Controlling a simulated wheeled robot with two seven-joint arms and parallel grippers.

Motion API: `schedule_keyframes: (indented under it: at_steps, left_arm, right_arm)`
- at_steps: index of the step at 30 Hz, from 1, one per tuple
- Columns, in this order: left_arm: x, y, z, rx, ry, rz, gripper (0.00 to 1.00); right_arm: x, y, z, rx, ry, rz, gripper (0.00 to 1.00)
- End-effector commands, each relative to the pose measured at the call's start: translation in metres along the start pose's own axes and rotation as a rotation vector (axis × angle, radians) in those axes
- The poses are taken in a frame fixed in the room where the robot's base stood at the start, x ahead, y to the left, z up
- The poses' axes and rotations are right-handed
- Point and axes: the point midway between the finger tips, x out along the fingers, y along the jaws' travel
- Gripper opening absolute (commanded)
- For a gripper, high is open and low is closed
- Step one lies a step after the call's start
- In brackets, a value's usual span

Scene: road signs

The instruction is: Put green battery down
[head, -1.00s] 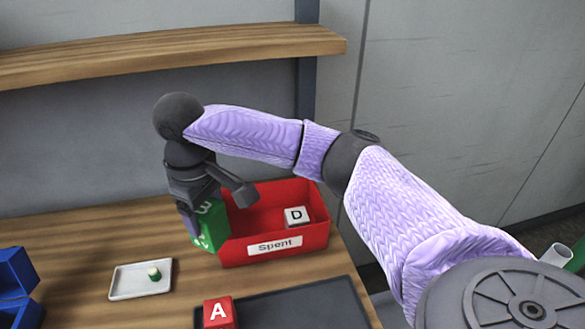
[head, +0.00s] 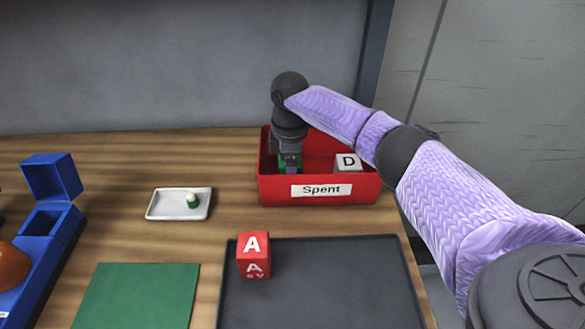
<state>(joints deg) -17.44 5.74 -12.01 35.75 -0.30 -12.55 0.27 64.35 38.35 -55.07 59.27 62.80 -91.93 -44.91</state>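The green battery (head: 283,164) is a green block inside the left part of the red bin (head: 320,190) labelled "Spent". Only slivers of it show beside my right gripper (head: 290,166), which reaches down into the bin right at it. The gripper covers most of the block, so I cannot tell whether the fingers are closed on it or whether it rests on the bin floor. A white block marked D (head: 348,162) is in the right part of the same bin. My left gripper is out of view.
A red block marked A (head: 254,255) stands on a dark tray (head: 330,290). A small white dish (head: 165,207) holds a small green-and-white piece (head: 193,200). A blue open case (head: 52,178) and a green mat (head: 137,295) are at left. Bare wood lies between.

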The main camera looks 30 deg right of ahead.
Motion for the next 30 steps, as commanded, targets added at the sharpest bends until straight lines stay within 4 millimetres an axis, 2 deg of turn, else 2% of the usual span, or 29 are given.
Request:
schedule_keyframes:
  at_steps: [1,11,12,14,23,26,30]
  left_arm:
    - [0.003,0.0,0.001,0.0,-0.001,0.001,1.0]
    - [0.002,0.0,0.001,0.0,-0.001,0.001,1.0]
    - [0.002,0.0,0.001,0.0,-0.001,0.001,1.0]
    - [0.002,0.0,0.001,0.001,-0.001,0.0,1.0]
    - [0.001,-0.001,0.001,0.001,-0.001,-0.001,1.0]
    - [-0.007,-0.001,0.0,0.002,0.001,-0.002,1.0]
    - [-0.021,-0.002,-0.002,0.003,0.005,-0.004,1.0]
  right_arm:
    - [0.006,0.0,0.0,0.0,0.001,0.001,0.0]
    - [0.007,0.0,-0.001,0.0,0.002,0.001,0.0]
    - [0.008,0.0,0.0,0.0,0.002,0.001,0.75]
    - [0.007,0.0,0.0,0.0,0.002,0.001,0.88]
    - [0.004,0.0,0.0,0.0,0.002,0.002,0.88]
    - [-0.015,0.001,-0.001,0.001,0.004,0.004,0.88]
    - [-0.058,0.001,-0.001,0.0,0.006,0.005,0.88]
